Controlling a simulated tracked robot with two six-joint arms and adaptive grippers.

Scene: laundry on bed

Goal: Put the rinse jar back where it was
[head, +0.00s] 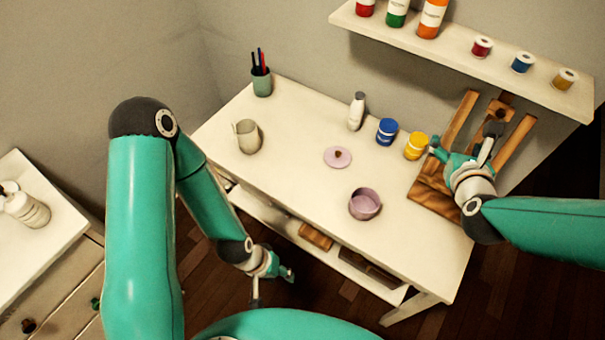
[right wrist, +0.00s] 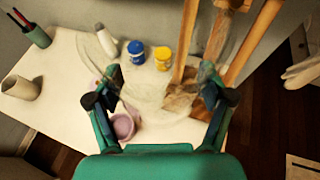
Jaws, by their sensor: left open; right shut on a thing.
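The rinse jar looks like a clear glass jar (right wrist: 150,92) seen in the right wrist view, between the fingers of my right gripper (right wrist: 160,78). The gripper is shut on it, and the desk shows through the glass. In the head view my right gripper (head: 464,150) is over the right end of the desk, in front of the wooden easel (head: 515,140); the jar is hard to make out there. My left gripper (head: 272,273) is open and empty, low in front of the desk's front edge.
The white desk (head: 300,140) carries a pink pot (head: 365,204), a pink lid (head: 338,157), a beige pitcher (head: 247,136), a pen cup (head: 262,82), a white bottle (head: 356,111), and blue (head: 387,132) and yellow (head: 416,146) paint jars. A shelf (head: 450,50) hangs above. The front-left desktop is clear.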

